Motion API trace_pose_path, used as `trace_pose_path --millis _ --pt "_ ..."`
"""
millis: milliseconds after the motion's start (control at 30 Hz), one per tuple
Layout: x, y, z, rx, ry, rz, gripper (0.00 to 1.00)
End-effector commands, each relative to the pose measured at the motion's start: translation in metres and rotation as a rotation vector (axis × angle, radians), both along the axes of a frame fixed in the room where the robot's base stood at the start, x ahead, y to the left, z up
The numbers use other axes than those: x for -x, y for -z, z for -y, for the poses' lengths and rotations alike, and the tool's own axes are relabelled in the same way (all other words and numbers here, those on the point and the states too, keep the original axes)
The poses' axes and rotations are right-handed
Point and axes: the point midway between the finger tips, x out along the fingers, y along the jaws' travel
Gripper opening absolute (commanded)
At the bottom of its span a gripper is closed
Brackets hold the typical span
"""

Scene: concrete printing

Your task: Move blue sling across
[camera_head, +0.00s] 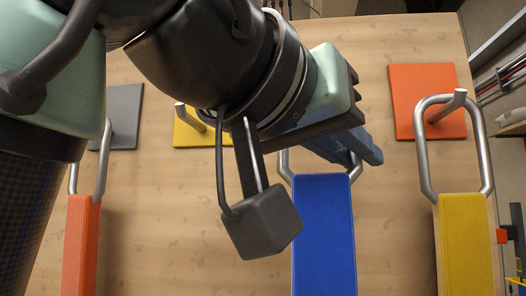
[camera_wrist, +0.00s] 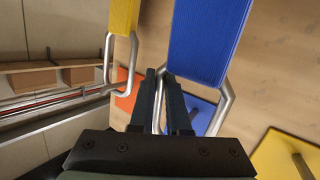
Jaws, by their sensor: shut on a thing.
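The blue sling (camera_head: 325,235) is a wide blue strap with a silver metal loop at its end. It also shows in the wrist view (camera_wrist: 207,40). My gripper (camera_wrist: 165,75) is shut on one side of this metal loop (camera_wrist: 222,105), which lies between the dark fingers. In the head view my gripper (camera_head: 362,150) is over the loop, and my wrist hides part of it. A blue square plate (camera_wrist: 200,112) lies under the loop in the wrist view. Its post is hidden or hard to make out.
A yellow sling (camera_head: 465,245) is at right, its loop overlapping the post of an orange plate (camera_head: 408,90). An orange sling (camera_head: 80,245) hangs at left near a grey plate (camera_head: 125,115). A yellow plate with a post (camera_head: 185,135) is between. Bare wood shows between the slings.

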Motion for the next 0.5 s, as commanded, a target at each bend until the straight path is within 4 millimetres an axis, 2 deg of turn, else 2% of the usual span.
trace_pose_path --millis 233,500 --pt "-0.014 0.000 0.003 0.002 0.000 0.001 0.00" --pt "-0.024 0.010 0.005 0.004 0.000 0.002 0.00"
